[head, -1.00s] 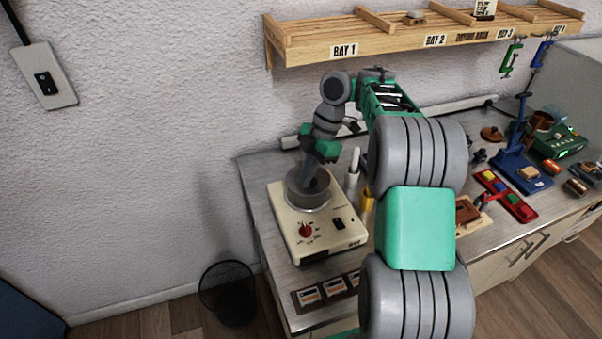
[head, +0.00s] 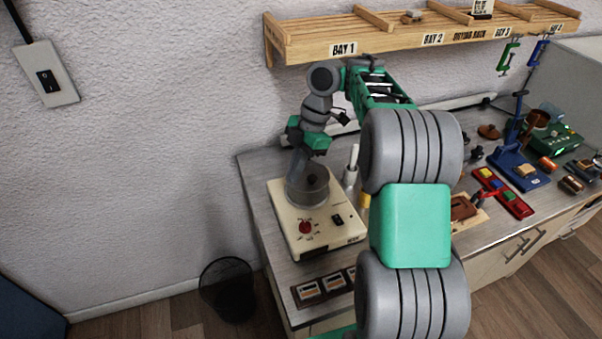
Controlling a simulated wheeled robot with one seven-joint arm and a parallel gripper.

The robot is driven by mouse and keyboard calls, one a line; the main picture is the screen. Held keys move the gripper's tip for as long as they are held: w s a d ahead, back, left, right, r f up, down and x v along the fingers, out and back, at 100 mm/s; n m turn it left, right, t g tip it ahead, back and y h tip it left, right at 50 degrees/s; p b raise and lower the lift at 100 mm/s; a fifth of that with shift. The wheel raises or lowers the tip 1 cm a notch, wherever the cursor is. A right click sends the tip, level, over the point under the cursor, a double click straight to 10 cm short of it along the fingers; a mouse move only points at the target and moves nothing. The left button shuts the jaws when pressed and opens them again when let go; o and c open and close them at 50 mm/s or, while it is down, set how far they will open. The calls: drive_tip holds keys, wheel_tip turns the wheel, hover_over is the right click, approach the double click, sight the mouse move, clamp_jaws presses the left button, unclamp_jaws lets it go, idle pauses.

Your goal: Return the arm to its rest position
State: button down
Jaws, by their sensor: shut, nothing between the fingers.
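My arm reaches over the left end of the workbench (head: 262,190). It is a chain of grey and green links, bent at the elbow. My own arm hides part of the bench's middle.
A wooden drying rack (head: 400,38) with bay labels hangs on the wall above the arm. A white upright bottle (head: 352,165) stands close right of the pot. A red tray (head: 503,195) and a blue stand (head: 520,170) are at right. A black wire bin (head: 228,290) stands on the floor.

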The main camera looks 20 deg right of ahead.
drive_tip(key=p+v, duration=0.4)
drive_tip(key=v, duration=0.4)
drive_tip(key=shift+d+p, duration=0.15)
drive_tip(key=shift+p, duration=0.15)
drive_tip(key=s+a+r+m+t+b, duration=0.3)
drive_tip(key=s+a+m, duration=0.35)
drive_tip(key=m, duration=0.35)
drive_tip(key=s+d+f+m+t+h, duration=0.1)
drive_tip(key=s+d+f+m+h, duration=0.1)
drive_tip(key=s+m, duration=0.3)
drive_tip(key=s+d+f+m+t+h+b, duration=0.1)
drive_tip(key=s+d+f+m, duration=0.1)
drive_tip(key=s+f+m, duration=0.2)
drive_tip(key=s+m, duration=0.2)
drive_tip(key=shift+d+m+t+h, duration=0.2)
drive_tip(key=shift+m+t+h, duration=0.1)
drive_tip(key=shift+t+h, duration=0.1)
drive_tip(key=shift+s, duration=0.1)
